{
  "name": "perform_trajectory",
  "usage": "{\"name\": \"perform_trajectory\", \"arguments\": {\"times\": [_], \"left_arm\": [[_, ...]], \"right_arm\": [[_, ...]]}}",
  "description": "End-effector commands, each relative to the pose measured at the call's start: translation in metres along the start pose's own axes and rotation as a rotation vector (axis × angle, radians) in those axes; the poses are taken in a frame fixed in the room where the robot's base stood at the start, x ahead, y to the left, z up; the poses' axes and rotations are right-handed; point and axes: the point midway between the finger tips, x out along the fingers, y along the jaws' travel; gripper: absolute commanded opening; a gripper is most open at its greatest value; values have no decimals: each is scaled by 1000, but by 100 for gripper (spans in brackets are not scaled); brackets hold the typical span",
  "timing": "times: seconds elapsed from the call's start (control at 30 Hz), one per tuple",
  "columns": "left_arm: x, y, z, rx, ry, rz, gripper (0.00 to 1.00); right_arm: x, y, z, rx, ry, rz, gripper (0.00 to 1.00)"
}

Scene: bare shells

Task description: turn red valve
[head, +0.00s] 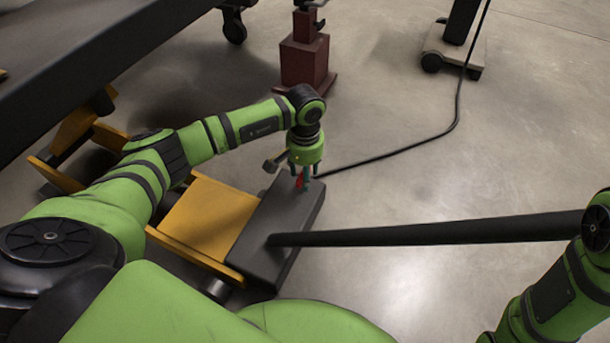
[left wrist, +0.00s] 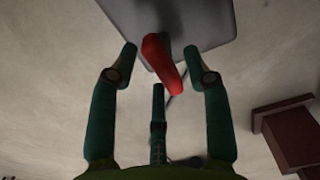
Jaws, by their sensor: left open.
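The red valve (head: 300,181) shows as a small red piece at the far end of a dark grey block on the floor, partly hidden by my left gripper. In the left wrist view the red valve (left wrist: 163,66) is an elongated red handle in front of the grey block. My left gripper (head: 306,182) points down over it. In the left wrist view its fingers (left wrist: 160,62) are open, one on each side of the handle, with visible gaps. My right gripper is not visible; only part of the right arm shows at the lower right.
The dark grey block (head: 264,268) joins a yellow platform (head: 207,218). A black bar (head: 420,233) extends from the block to the right. A dark red stand (head: 304,62) is behind, and a black cable (head: 430,137) lies on the floor.

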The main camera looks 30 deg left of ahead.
Motion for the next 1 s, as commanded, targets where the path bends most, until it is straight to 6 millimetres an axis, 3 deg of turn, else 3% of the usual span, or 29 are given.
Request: {"name": "perform_trajectory", "arguments": {"times": [0.23,0.27,0.37,0.77,1.0], "left_arm": [[0,0,0,0,1,1,49],[0,0,0,0,1,1,41],[0,0,0,0,1,1,1],[0,0,0,-28,1,1,0],[-1,0,-1,-148,1,0,0]], "right_arm": [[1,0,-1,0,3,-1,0],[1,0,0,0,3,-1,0],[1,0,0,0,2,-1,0],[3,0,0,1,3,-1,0],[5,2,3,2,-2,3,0]]}}
